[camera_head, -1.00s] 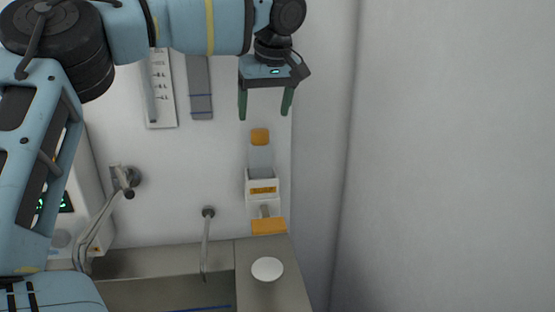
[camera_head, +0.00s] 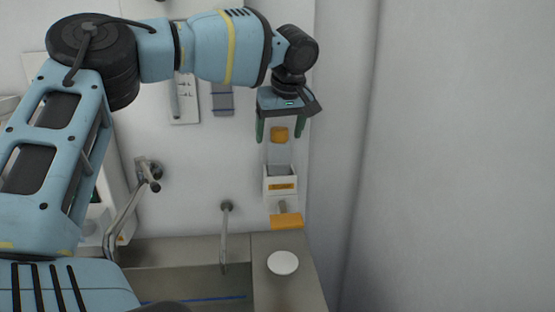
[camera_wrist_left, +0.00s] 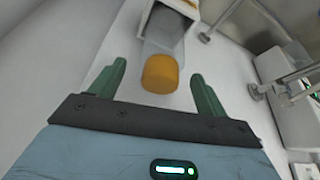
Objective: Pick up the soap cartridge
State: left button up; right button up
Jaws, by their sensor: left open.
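The soap cartridge (camera_head: 279,153) is a translucent bottle with an orange cap, standing in a white wall dispenser (camera_head: 280,184) with an orange label and orange lever. My left gripper (camera_head: 279,138) points down with its green fingers on either side of the orange cap in the head view. In the left wrist view the orange cap (camera_wrist_left: 160,74) lies between the open fingers (camera_wrist_left: 157,92), apart from both. The gripper is open and empty. The lower part of the cartridge is hidden inside the dispenser. My right gripper is not in view.
A metal sink (camera_head: 190,281) with faucets (camera_head: 225,235) lies below. A white round disc (camera_head: 283,263) sits on the counter under the dispenser. Wall panels (camera_head: 222,100) hang to the left. A plain wall (camera_head: 460,160) fills the right side.

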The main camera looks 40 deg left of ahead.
pick_arm(q)
jog(key=shift+a+f, duration=0.15)
jog(key=shift+f, duration=0.35)
jog(key=shift+r, duration=0.1)
grip_shut()
